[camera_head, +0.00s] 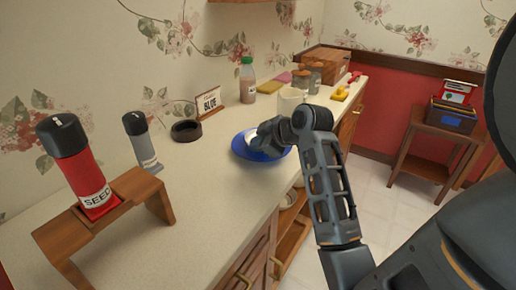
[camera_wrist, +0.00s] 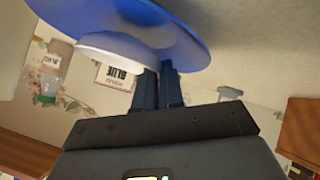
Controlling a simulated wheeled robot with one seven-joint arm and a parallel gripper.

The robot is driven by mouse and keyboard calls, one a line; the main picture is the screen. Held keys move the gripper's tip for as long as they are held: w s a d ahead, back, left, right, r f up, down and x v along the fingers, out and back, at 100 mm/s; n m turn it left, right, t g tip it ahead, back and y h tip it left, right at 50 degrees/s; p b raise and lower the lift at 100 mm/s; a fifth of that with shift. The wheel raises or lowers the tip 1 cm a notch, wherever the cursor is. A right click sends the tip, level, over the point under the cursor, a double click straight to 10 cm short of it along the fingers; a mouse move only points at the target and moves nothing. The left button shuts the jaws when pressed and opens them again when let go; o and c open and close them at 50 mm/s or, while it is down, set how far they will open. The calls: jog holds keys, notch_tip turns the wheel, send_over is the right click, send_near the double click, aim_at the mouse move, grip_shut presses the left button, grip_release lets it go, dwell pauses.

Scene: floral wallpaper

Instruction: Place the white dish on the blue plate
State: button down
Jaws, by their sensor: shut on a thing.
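The blue plate (camera_head: 238,150) lies on the counter in the head view, partly covered by my gripper (camera_head: 259,141). A small part of the white dish (camera_head: 250,134) shows at the gripper, over the plate. In the wrist view, which looks upside down, the blue plate (camera_wrist: 198,50) spans the top. The white dish (camera_wrist: 115,48) overlaps it there. My gripper's fingers (camera_wrist: 170,88) are close together at the dish's edge, shut on it. Whether the dish touches the plate I cannot tell.
A black round bowl (camera_head: 186,131), a "BLUE" sign (camera_head: 208,102) and a bottle (camera_head: 247,80) stand behind the plate. A wooden stand (camera_head: 130,195) with a red shaker is at left. The front counter is clear.

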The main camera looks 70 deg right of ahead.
jog(key=shift+f, duration=0.8)
jog(key=c, duration=1.5)
grip_release()
jog(key=v, duration=1.2)
